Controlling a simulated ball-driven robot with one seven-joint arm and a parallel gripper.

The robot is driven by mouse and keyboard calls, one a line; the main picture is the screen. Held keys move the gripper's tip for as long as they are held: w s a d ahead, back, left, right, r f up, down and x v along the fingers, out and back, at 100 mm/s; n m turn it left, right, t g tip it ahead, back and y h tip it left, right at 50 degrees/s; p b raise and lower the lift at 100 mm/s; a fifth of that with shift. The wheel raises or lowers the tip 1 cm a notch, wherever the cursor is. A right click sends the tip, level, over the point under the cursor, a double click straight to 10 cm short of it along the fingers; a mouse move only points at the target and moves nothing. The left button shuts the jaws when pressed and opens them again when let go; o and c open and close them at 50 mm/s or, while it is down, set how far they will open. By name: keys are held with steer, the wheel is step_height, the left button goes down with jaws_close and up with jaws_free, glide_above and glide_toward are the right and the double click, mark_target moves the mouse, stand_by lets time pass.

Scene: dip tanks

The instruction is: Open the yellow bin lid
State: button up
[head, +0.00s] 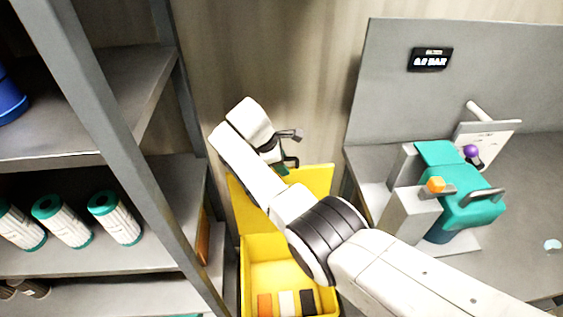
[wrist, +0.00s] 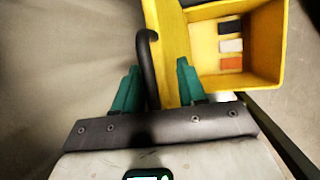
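The yellow bin (head: 253,262) stands on the floor between the shelf and the bench. It is uncovered, and its inside shows in the wrist view (wrist: 265,45). Its yellow lid (head: 316,180) stands raised at the back, partly hidden by my arm. In the wrist view the lid (wrist: 170,62) is seen steeply from the side, with a curved black handle (wrist: 148,62) on its left face. My gripper (wrist: 158,65) is open, its teal fingers apart on either side of the handle and lid edge. The handle is close to the left finger; contact cannot be told.
An orange, a white and a black block (head: 285,303) lie in the bin. A grey shelf (head: 160,185) with white-and-teal cartridges (head: 62,221) stands close on the left. A bench (head: 525,225) with a teal-and-grey device (head: 470,205) is on the right. A wall is behind.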

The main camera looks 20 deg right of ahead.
steer(key=v, duration=1)
steer(key=shift+r+b, duration=0.35)
steer(key=shift+r, duration=0.05)
steer(key=shift+a, duration=0.15)
steer(key=s+d+f+m+y, duration=0.35)
steer(key=s+f+m, duration=0.25)
steer(key=s+f, duration=1.25)
steer(key=s+d+m, duration=0.1)
steer(key=s+m, duration=0.3)
steer(key=s, duration=0.9)
steer(key=s+d+m+y, duration=0.1)
steer(key=s+m, duration=0.3)
steer(key=s, duration=1)
steer(key=shift+d+f+m, duration=0.25)
steer(key=shift+d+m, duration=0.05)
steer(key=shift+d, duration=0.5)
